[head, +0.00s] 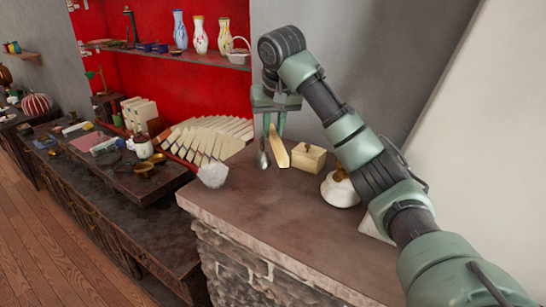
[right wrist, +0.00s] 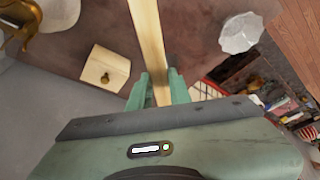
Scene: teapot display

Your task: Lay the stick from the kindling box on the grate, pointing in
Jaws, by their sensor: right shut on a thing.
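My right gripper (head: 273,128) is shut on a pale wooden stick (head: 278,148), which hangs down at a tilt over the stone-sided counter. In the right wrist view the stick (right wrist: 149,45) passes between the gripper's two green fingers (right wrist: 158,90) and runs up out of the picture. I cannot tell whether its lower end touches the counter top. I cannot make out the grate or a kindling box for certain. My left gripper is not in view.
A cream box with a knob (head: 308,158) stands just right of the stick; a spoon-like metal thing (head: 263,158) is at its left. A white lidded pot (head: 340,190) is further right. The counter front (head: 270,225) is clear.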

